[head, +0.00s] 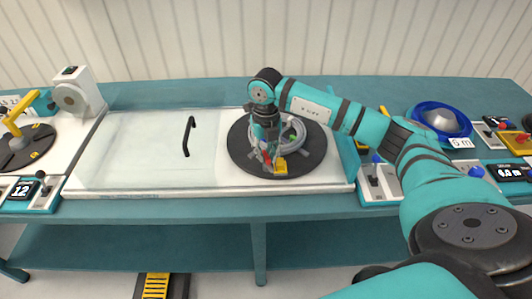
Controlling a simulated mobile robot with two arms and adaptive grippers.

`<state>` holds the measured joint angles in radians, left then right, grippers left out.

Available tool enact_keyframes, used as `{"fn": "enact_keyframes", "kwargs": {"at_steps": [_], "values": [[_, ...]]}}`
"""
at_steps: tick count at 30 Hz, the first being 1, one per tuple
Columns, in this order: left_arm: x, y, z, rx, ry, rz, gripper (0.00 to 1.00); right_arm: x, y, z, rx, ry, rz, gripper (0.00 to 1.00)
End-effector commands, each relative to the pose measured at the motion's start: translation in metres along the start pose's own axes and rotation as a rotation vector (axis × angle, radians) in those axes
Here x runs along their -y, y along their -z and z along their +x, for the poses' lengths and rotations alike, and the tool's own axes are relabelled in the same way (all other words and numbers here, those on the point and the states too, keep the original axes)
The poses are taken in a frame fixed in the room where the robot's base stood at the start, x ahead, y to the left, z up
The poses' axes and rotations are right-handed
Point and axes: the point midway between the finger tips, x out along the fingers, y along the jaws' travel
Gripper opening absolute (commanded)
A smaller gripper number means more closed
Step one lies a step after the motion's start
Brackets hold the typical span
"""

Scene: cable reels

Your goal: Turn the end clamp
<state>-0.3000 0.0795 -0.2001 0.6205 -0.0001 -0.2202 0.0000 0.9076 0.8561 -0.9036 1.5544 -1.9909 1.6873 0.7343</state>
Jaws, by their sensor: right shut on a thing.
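A black round turntable (311,160) lies on the right part of the white bench panel, with a pale grey coil of cable (297,130) on it. My right gripper (266,148) reaches down from above at the coil's left front side. It is shut on a small part with red on it, which looks like the end clamp (267,158); the gripper hides most of it. A yellow block (281,166) sits just right of the fingertips at the front of the coil. My left gripper is out of view.
A black bent handle (188,136) stands on the clear panel (140,145) to the left. A second turntable with a yellow arm (14,125) is at far left. A blue reel (440,120) and a lever box (376,182) are at right.

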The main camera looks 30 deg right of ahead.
Motion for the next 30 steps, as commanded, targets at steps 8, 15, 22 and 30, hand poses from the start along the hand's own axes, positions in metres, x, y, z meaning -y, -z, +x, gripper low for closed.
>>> {"fn": "enact_keyframes", "kwargs": {"at_steps": [8,15,22,30], "values": [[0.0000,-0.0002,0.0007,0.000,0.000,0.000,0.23,0.0006,-0.0007,-0.0013,0.002,0.000,0.208,0.00],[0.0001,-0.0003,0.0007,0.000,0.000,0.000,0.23,0.0007,-0.0008,-0.0014,0.003,0.000,0.317,0.00],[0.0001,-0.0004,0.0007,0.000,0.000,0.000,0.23,0.0007,-0.0010,-0.0016,0.003,-0.001,0.358,0.00],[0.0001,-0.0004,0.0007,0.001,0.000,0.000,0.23,0.0008,-0.0012,-0.0016,0.004,-0.001,0.365,0.00]]}}
